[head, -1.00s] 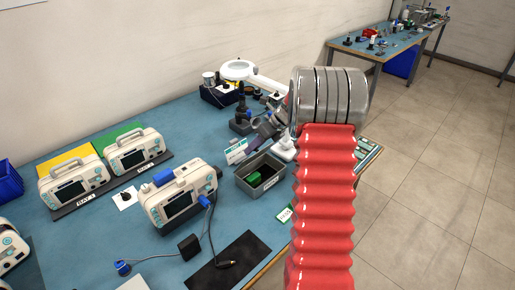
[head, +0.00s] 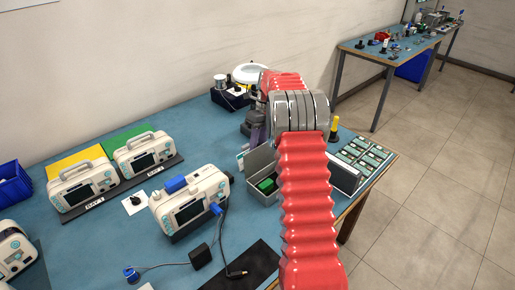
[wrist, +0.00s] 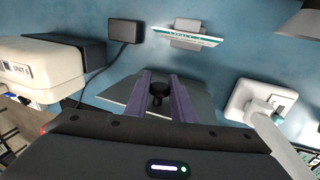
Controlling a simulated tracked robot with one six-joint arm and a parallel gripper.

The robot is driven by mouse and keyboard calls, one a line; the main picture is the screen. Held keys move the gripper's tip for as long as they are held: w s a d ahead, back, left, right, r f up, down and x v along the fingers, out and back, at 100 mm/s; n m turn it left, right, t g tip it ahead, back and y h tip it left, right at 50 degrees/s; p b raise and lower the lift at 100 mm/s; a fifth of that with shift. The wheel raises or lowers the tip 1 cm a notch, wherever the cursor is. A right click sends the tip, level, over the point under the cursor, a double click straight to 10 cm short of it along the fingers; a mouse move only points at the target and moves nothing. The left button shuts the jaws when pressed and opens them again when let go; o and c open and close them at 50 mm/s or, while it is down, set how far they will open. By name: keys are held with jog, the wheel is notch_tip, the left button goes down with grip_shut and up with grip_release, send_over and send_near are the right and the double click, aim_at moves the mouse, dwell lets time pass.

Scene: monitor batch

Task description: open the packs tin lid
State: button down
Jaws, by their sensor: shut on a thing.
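In the wrist view, my gripper (wrist: 158,92) has its two purple fingers closed around a black knob (wrist: 158,88). The knob stands on a flat dark-grey plate, which looks like the packs tin lid (wrist: 118,92). In the head view, my gripper (head: 257,125) is partly hidden by my arm, just behind a grey open-topped tin (head: 266,193) with a green block (head: 266,185) inside. A grey panel (head: 261,160) stands along the tin's back left. I cannot tell whether this panel is the lid or a wall, and my red arm hides the tin's right side.
A cream monitor (head: 190,205) with a cable stands left of the tin. A white-based stand (wrist: 255,100) is close on the right in the wrist view. A tray (head: 365,155) holds several modules.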

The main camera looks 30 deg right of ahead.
jog(key=shift+s+f+g, duration=0.1)
jog(key=shift+f+g, duration=0.1)
jog(key=shift+g, duration=0.1)
jog(key=c, duration=1.5)
grip_release()
jog(key=shift+r, duration=0.1)
jog(key=shift+w+d+r, duration=0.15)
jog(key=shift+w+r, duration=0.05)
jog(key=shift+r, duration=0.25)
jog(key=shift+v, duration=6.35)
jog(key=shift+s+r, duration=0.1)
